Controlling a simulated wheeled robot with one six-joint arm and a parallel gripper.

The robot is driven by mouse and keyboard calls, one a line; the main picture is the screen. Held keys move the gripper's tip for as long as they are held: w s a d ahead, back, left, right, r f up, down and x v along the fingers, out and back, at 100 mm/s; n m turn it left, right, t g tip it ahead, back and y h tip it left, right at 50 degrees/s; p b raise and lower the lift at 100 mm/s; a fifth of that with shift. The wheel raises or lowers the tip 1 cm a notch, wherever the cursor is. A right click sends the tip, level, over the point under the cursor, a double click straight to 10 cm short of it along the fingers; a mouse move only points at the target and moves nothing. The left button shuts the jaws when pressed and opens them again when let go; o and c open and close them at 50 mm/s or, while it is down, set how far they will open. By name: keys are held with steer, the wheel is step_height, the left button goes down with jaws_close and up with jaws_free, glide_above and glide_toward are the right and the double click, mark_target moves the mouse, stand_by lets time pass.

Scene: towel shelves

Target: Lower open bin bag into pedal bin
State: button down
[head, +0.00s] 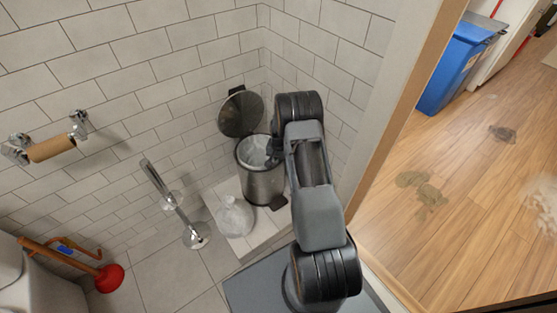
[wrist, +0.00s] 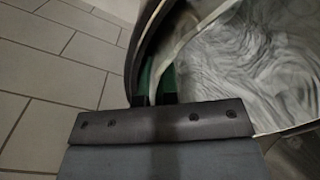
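The pedal bin (head: 264,185) is a grey metal cylinder standing in the tiled corner, its dark round lid (head: 241,113) raised against the wall. A whitish bin bag (head: 253,151) shows inside its mouth. In the wrist view the crinkled bag (wrist: 245,75) fills the opening, inside the dark bin rim (wrist: 137,55). My gripper (wrist: 155,88) is at the left rim, its narrow-set fingers with green pads on either side of the bag's pale edge; it looks shut on that edge. In the head view my arm hides part of the bin and most of the gripper.
A tied translucent bag (head: 235,217) sits on the low tiled ledge beside the bin. A toilet brush stand (head: 193,232), a red plunger (head: 109,278) and a paper holder (head: 50,148) are left. A blue bin (head: 449,70) stands beyond the partition at right.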

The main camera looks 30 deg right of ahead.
steer(key=c, duration=1.3)
jaws_free()
steer(key=shift+r, duration=0.15)
steer(key=r+p, duration=0.2)
steer(key=r, duration=0.4)
steer(key=r+p, duration=0.2)
steer(key=r, duration=0.5)
steer(key=shift+s+d+r, duration=0.15)
steer(key=shift+d+r, duration=0.05)
steer(key=shift+r, duration=0.1)
